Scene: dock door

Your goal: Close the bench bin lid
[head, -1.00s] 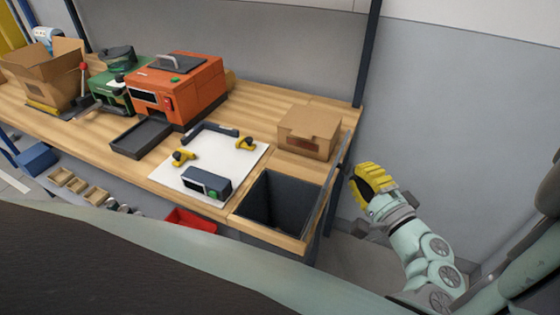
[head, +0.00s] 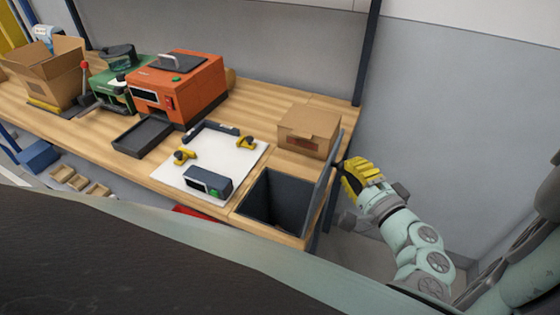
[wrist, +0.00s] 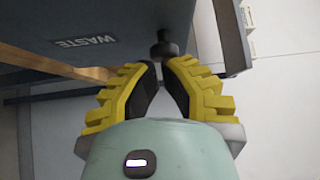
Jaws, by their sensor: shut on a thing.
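The bench bin (head: 268,205) is a dark square well set into the right end of the wooden bench, and its inside shows. Its dark lid (head: 325,176) stands up steeply along the bin's right side. My gripper (head: 343,168), with yellow ridged fingers, is at the lid's right face, on the side away from the bin. In the wrist view a dark panel (wrist: 100,25) marked WASTE fills the upper left. A dark knob (wrist: 163,48) is at my fingertips, which are shut on it. The fingers partly hide its contact.
A closed cardboard box (head: 308,130) stands on the bench just behind the bin. A white mat (head: 222,165) with yellow clamps and a small dark device lies to the left. An orange machine (head: 180,85) stands farther left. Right of the bench is open floor and a grey wall.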

